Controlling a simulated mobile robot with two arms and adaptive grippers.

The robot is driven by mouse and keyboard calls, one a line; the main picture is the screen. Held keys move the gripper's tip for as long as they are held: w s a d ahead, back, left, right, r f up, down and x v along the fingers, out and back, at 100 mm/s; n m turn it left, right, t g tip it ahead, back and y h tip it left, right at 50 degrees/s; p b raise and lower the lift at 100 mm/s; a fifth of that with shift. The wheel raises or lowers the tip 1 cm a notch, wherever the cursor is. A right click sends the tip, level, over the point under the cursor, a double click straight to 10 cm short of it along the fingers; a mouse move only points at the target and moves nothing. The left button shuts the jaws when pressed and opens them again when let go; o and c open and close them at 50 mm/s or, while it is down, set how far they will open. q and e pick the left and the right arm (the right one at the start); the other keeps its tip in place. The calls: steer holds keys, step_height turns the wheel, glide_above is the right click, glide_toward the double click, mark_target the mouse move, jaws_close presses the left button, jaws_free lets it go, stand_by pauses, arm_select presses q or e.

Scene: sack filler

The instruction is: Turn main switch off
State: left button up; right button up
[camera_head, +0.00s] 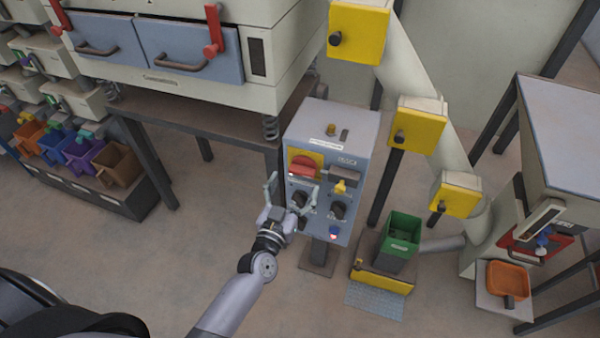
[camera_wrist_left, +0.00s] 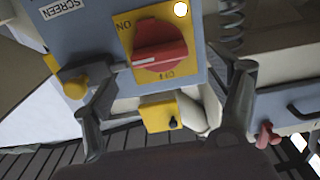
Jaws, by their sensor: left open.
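The main switch is a red rotary knob (camera_head: 303,166) on a yellow plate, on the upper front of the grey control box (camera_head: 345,125). The left wrist view shows the red knob (camera_wrist_left: 160,46) close up, its handle lying roughly crosswise with a white mark at its left end. The yellow plate (camera_wrist_left: 124,18) carries ON and OFF lettering. My left gripper (camera_head: 292,186) is open in front of the box, just below the knob. In the left wrist view its spread fingers (camera_wrist_left: 168,92) stand either side of the knob, with no clear contact. My right gripper is not in view.
Black knobs (camera_head: 338,210), a yellow knob (camera_head: 341,187) and a lit button (camera_head: 333,232) sit close by on the panel. A green bin (camera_head: 400,235) stands to the right. The large screening machine (camera_head: 190,90) rises behind left. Open floor lies in front.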

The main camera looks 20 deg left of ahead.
mark_target(300, 174)
arm_select(q)
steer(key=w, duration=0.4)
steer(key=shift+d, duration=0.1)
steer(key=shift+w, duration=0.35)
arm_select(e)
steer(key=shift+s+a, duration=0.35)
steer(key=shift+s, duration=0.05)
arm_select(q)
steer(key=shift+c, duration=1.3)
steer(key=c, duration=0.9)
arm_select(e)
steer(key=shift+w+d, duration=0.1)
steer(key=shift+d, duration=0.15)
